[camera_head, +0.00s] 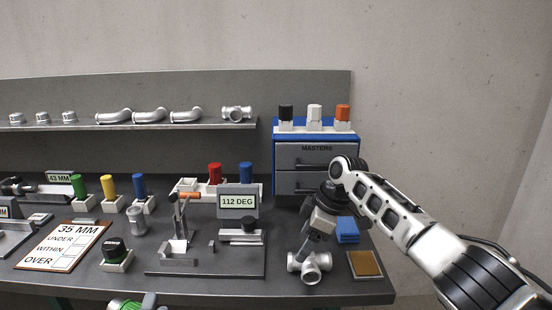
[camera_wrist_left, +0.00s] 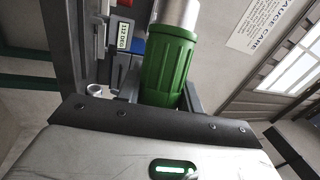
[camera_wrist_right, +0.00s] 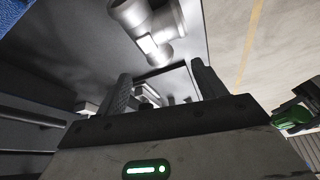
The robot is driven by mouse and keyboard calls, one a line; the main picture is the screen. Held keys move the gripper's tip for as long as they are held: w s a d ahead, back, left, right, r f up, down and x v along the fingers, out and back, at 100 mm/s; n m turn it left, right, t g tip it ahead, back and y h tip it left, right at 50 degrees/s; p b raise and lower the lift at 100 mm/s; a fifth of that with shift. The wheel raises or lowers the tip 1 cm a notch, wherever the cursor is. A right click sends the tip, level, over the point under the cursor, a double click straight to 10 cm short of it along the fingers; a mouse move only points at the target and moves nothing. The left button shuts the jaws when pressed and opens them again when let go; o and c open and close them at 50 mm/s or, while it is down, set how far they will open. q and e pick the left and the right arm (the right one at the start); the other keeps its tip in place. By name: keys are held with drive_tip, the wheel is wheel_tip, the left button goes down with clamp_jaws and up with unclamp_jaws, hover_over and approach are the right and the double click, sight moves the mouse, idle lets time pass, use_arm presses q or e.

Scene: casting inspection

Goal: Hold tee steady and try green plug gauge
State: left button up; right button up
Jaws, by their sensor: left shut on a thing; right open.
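A silver pipe tee (camera_head: 310,266) lies on the bench at the front right. My right gripper (camera_head: 314,238) is open just above and behind it, pointing down. In the right wrist view the tee (camera_wrist_right: 147,30) is beyond the fingertips (camera_wrist_right: 163,76), not between them. My left gripper (camera_wrist_left: 163,85) is shut on the green handle of a plug gauge (camera_wrist_left: 170,62), whose silver end points away. This gauge (camera_head: 126,303) shows at the bottom edge of the head view, low in front of the bench and far left of the tee; the left gripper is mostly out of frame there.
Another green-handled gauge (camera_head: 77,186) stands in a rack. A MASTERS cabinet (camera_head: 302,160) is behind.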

drive_tip(key=shift+b+x, duration=3.25)
clamp_jaws()
unclamp_jaws()
drive_tip(key=shift+p+v, duration=0.95)
drive_tip(key=shift+p, duration=0.3)
